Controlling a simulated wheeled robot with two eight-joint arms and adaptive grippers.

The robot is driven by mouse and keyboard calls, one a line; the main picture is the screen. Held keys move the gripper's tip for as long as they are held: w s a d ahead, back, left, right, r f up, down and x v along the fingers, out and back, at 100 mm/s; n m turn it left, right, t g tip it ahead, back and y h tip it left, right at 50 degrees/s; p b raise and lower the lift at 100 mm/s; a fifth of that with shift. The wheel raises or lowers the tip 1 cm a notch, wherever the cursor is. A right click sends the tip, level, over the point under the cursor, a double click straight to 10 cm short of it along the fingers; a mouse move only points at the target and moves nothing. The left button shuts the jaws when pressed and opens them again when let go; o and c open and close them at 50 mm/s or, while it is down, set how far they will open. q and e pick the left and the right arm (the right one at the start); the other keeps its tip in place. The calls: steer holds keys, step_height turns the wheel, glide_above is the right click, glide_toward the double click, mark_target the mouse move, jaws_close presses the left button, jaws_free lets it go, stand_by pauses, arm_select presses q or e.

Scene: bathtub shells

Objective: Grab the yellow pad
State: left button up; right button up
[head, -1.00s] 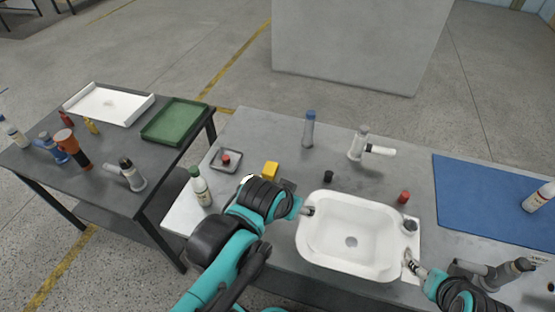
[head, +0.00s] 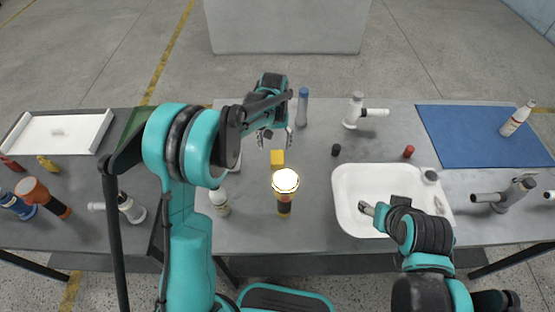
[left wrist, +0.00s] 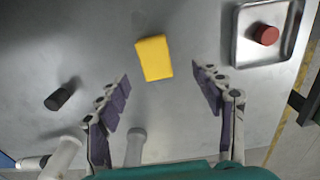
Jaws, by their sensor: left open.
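The yellow pad (head: 277,158) lies on the grey table, left of the white basin. In the left wrist view the pad (left wrist: 154,58) lies just beyond the fingertips, roughly between their lines, and is not touched. My left gripper (head: 275,136) hangs over the table just behind the pad, its fingers spread and empty; both fingers show in the left wrist view (left wrist: 161,76). My right gripper (head: 400,205) is over the white basin (head: 352,183); its fingers are partly hidden and I cannot tell how they stand.
A black cap (head: 336,150) and a red cap (head: 408,152) lie nearby. A metal tray (left wrist: 244,55) holds a red piece.

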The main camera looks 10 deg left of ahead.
mark_target(278, 157)
arm_select(q)
step_height(278, 157, down, 3)
steer(key=shift+w+f+b, duration=0.1)
steer(key=shift+w+b, duration=0.05)
steer(key=shift+b, duration=0.3)
steer(key=f, duration=0.1)
steer(key=f+b, duration=0.1)
steer(key=f, duration=0.1)
steer(key=f+b, duration=0.1)
steer(key=f, duration=0.1)
steer(key=shift+w+d+f, duration=0.2)
steer(key=shift+d, duration=0.2)
steer(key=shift+r, duration=0.1)
steer(key=c, duration=1)
